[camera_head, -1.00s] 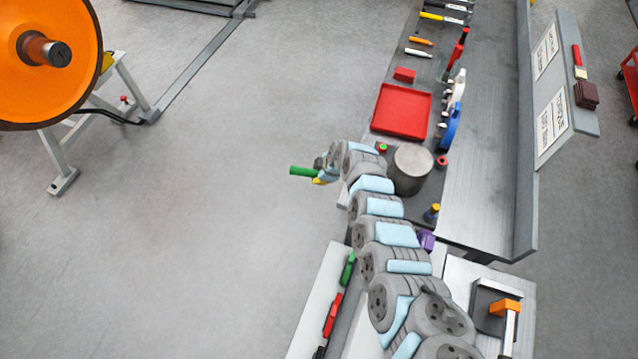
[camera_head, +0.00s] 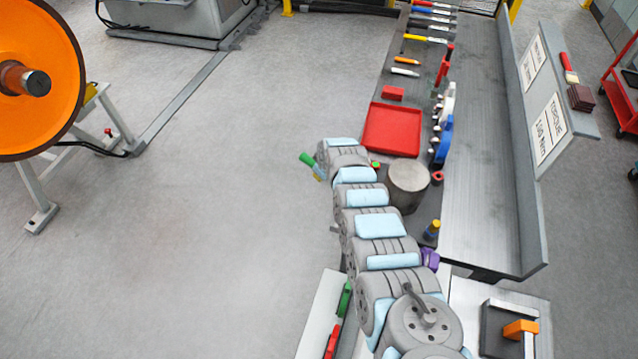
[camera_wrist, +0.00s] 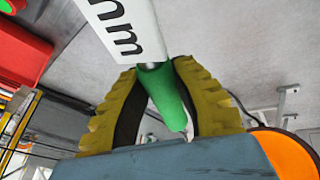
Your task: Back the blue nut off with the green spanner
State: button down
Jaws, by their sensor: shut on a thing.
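My gripper (camera_wrist: 157,75) has its yellow fingers shut around the green handle of the spanner (camera_wrist: 162,92) in the wrist view. A pale bar with dark lettering (camera_wrist: 126,28) extends from the handle toward the top. In the head view, the green handle (camera_head: 307,159) shows beyond the end of my arm, above the floor to the left of the bench. My arm hides most of the gripper and the rest of the spanner there. I cannot make out the blue nut in either view.
The bench (camera_head: 480,180) holds a red tray (camera_head: 392,129), a grey cylinder (camera_head: 408,186), a blue tool (camera_head: 443,140) and several hand tools. An orange wheel (camera_head: 45,115) stands at the left by a grey stand (camera_head: 42,215). The floor between wheel and bench is clear.

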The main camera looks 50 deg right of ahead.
jog(key=shift+w+d+f+m+b, duration=0.1)
jog(key=shift+d+f+m+b, duration=0.25)
jog(key=shift+d+b, duration=0.45)
jog(key=shift+a+f+b, duration=0.2)
jog(key=shift+f+b, duration=0.8)
jog(key=shift+f, duration=0.1)
jog(key=shift+a, duration=0.1)
jog(key=shift+f+b, duration=1.25)
jog(key=shift+f, duration=0.05)
